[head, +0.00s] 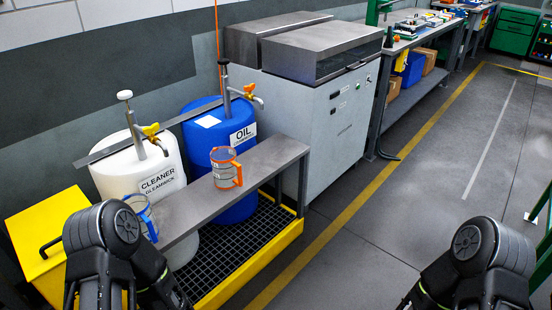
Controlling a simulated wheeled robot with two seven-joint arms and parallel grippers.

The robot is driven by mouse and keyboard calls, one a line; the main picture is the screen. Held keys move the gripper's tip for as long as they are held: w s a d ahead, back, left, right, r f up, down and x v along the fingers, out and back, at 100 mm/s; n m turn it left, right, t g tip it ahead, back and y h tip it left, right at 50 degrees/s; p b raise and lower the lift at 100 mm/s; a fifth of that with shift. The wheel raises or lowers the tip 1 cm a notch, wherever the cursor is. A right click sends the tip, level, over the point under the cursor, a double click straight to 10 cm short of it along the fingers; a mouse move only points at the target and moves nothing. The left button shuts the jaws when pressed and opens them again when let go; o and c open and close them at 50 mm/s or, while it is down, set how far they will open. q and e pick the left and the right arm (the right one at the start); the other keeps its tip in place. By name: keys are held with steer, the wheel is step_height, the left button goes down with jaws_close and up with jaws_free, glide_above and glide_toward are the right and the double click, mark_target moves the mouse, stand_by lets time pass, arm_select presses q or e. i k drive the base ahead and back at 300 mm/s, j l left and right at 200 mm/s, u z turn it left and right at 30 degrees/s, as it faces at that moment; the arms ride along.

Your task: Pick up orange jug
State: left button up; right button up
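The orange jug (226,168), clear-walled with orange trim and an orange handle on its right side, stands upright on the narrow grey bench (185,207) in front of the blue OIL drum. A similar jug with blue trim (151,228) is at the bench's near left end, partly hidden behind my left arm. My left arm shows at the lower left and my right arm at the lower right. Neither gripper can be seen, and no arm part touches the orange jug.
A white CLEANER drum (161,180) and a blue OIL drum (198,130) with taps stand behind the bench on a yellow-edged grate (235,243). A yellow box (32,232) is at left, a grey cabinet (335,130) beyond. The floor at right is open.

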mark_target(227, 171)
steer(key=i+l+z, duration=0.15)
steer(key=i, duration=0.3)
steer(key=i+l+z, duration=0.1)
steer(key=i, duration=0.35)
steer(key=i+l+u, duration=0.9)
steer(key=l, duration=0.15)
steer(key=l+u, duration=0.3)
steer(key=l, duration=0.15)
